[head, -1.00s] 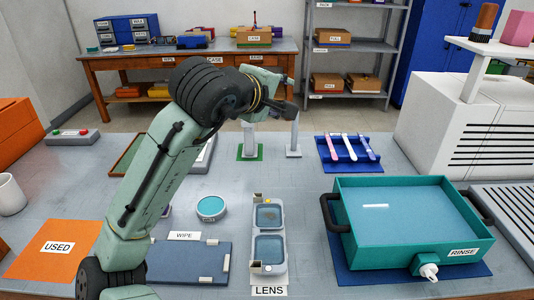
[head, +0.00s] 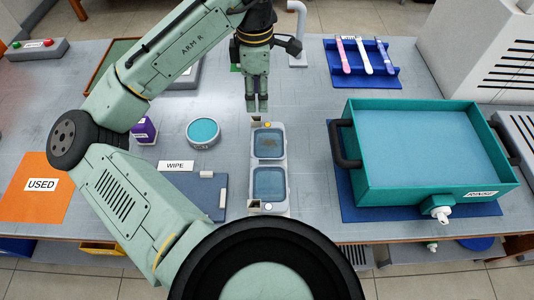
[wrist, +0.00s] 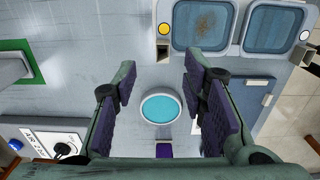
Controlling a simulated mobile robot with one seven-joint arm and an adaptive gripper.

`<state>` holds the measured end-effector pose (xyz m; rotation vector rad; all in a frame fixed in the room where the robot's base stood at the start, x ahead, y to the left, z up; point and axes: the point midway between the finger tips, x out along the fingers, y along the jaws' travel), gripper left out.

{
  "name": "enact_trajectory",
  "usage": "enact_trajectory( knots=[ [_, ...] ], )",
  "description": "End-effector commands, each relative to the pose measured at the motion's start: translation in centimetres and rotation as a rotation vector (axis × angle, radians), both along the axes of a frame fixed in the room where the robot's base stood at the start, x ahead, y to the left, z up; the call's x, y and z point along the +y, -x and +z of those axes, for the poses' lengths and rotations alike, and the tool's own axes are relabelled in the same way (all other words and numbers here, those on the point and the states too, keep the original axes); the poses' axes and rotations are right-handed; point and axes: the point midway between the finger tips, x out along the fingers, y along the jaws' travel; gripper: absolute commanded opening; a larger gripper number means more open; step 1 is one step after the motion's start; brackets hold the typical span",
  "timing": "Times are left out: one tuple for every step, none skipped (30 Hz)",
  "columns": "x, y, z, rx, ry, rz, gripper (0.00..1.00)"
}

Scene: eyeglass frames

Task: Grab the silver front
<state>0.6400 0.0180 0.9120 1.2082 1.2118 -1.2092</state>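I cannot make out a silver front in either current view. My gripper (head: 257,104) points down over the table, just behind the grey lens tray (head: 284,180). In the wrist view my gripper (wrist: 159,66) is open, its two dark-padded fingers wide apart with nothing between their tips. The lens tray also shows at the top right of the wrist view (wrist: 234,42), to the right of the fingers. It has two square blue wells, and the far one in the head view shows a brown smudge. My arm hides part of the table's left side.
A round teal-topped dish (head: 203,132) and a purple box (head: 144,130) stand left of the tray. A blue wipe mat (head: 190,190) lies at front left. A teal rinse tub (head: 430,200) is at right. A blue rack (head: 362,77) with several coloured strips stands behind.

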Motion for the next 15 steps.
enact_trajectory(
  knots=[
    [0.0,0.0,-0.8,0.002,0.003,0.000,0.39],
    [0.0,0.0,-1.2,0.002,0.002,-0.001,0.39],
    [0.0,0.0,-1.6,0.001,0.002,0.000,0.39],
    [0.0,0.0,-1.9,0.000,0.002,-0.001,0.39],
    [0.0,0.0,-2.1,0.000,0.002,-0.001,0.39],
    [0.0,0.0,-2.3,-0.001,0.002,-0.001,0.39],
    [0.0,0.0,-2.4,-0.002,0.001,0.000,0.39],
    [0.0,0.0,-2.6,-0.001,0.002,0.000,0.39],
    [0.0,0.1,-3.0,0.001,0.003,-0.001,0.39],
    [0.0,0.2,-3.3,0.001,0.003,-0.001,0.39],
    [0.0,0.2,-3.7,0.001,0.003,-0.002,0.39],
    [0.0,0.3,-4.3,0.001,0.005,-0.002,0.39],
    [0.0,0.4,-4.8,0.001,0.005,-0.001,0.39],
    [0.0,0.4,-5.2,0.002,0.005,-0.001,0.39],
    [0.0,0.4,-5.9,0.001,0.005,0.000,0.39]
  ],
)
